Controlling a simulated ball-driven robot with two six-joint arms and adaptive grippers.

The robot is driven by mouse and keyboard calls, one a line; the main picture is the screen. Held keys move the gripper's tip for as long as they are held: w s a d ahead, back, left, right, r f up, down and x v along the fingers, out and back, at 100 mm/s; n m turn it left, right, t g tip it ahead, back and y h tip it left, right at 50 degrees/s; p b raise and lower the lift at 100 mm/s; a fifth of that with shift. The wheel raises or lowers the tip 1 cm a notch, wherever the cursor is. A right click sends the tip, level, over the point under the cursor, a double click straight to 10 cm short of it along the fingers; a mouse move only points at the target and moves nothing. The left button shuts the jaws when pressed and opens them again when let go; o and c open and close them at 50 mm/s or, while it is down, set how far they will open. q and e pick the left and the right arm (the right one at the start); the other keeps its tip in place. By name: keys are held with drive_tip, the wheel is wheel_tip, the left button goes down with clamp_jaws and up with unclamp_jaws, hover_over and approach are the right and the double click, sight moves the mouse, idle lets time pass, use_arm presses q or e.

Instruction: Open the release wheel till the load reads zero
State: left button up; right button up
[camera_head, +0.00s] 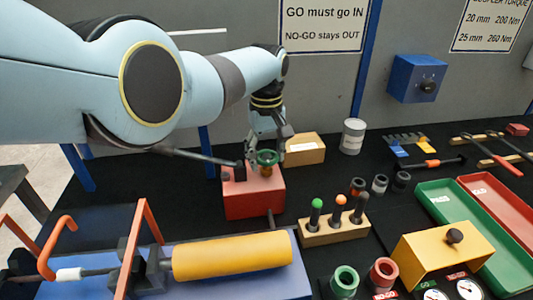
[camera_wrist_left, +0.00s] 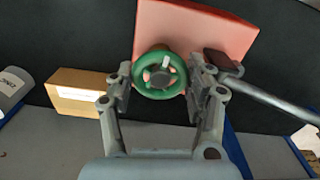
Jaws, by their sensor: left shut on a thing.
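The green release wheel (camera_head: 266,158) sits on top of a red pump block (camera_head: 250,196) on the black bench. In the left wrist view the wheel (camera_wrist_left: 159,76) lies between the two fingers of my left gripper (camera_wrist_left: 160,85), with the red block (camera_wrist_left: 195,28) behind it. My left gripper (camera_head: 268,140) comes down from above and is shut on the wheel's rim. A lever handle (camera_head: 195,155) runs left from the block. No readable load figure shows; two gauge dials (camera_head: 468,289) sit at the bottom right edge. My right gripper is not in view.
A cardboard-coloured box (camera_head: 305,150) and a grey can (camera_head: 352,136) stand behind the wheel. A wooden rack of gauges (camera_head: 334,230) stands to the right. A yellow cylinder (camera_head: 232,257) lies in front. Green and red trays (camera_head: 463,215) are at the right.

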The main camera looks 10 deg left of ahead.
sight(266, 156)
use_arm(q)
drive_tip(key=shift+n, duration=0.3)
drive_tip(key=o, duration=1.2)
wheel_tip(266, 156, up, 12)
drive_tip(key=shift+r, duration=0.1)
drive_tip(key=shift+f, duration=0.2)
